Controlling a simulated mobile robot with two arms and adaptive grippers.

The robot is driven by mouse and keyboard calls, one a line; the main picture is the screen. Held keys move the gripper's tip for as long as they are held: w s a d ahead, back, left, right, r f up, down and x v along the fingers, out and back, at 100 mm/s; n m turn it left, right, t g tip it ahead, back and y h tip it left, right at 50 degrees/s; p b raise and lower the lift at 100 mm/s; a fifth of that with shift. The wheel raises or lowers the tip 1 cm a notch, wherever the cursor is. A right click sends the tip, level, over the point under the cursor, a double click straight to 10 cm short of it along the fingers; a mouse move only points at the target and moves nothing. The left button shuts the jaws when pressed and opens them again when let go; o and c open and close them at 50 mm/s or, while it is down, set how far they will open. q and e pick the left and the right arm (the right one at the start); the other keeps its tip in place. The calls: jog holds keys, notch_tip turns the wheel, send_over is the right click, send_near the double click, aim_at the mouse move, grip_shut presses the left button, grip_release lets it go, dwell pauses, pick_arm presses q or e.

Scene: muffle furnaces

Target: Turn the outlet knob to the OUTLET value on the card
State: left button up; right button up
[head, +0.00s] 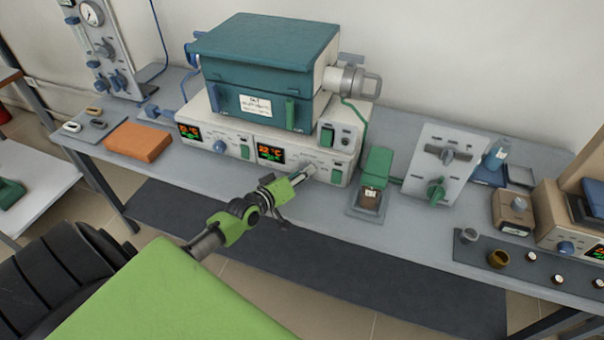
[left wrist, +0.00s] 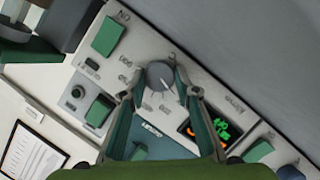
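My left gripper (head: 306,170) is at the front of the right-hand control unit (head: 262,138) under the teal furnace. In the left wrist view its two fingers (left wrist: 160,82) stand on either side of a grey knob (left wrist: 159,74) with a pale pointer line. The fingertips are very close to the knob; whether both press on it I cannot tell. The knob's scale is too small to read. In the head view the gripper hides this knob. A white card (head: 256,105) is on the furnace front; its writing is not clearly legible. My right gripper is not in view.
Beside the knob are a green switch (left wrist: 108,36) and a lit display (left wrist: 207,128). A green-handled device (head: 376,165) and a grey panel (head: 440,152) stand to the right. An orange block (head: 137,142) lies left. A printed sheet (left wrist: 32,155) shows in the wrist view.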

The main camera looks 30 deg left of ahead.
pick_arm(q)
jog(key=c, duration=0.3)
jog(key=shift+r+p, duration=0.15)
jog(key=shift+p, duration=0.3)
jog(key=shift+c, duration=0.2)
jog(key=m+p, duration=0.1)
jog(key=p, duration=0.1)
jog(key=m+y+p, duration=0.1)
jog(key=p, duration=0.2)
jog(key=m+g+y+p, duration=0.1)
jog(key=p, duration=0.1)
jog(key=shift+d+r+m, duration=0.2)
jog(key=shift+d+m, duration=0.1)
jog(key=shift+m, duration=0.1)
jog(key=shift+w+d+f+m+g+y+p, duration=0.15)
jog(key=shift+m+g+y+p, duration=0.15)
jog(key=shift+m+y+p, duration=0.45)
jog(key=shift+f+m+y, duration=0.15)
jog(key=shift+m+y, duration=0.3)
jog(key=shift+m, duration=0.1)
jog(key=shift+m+y+b, duration=0.3)
jog(key=shift+m+b, duration=0.15)
jog(key=shift+m, duration=0.15)
jog(key=shift+m+y, duration=0.3)
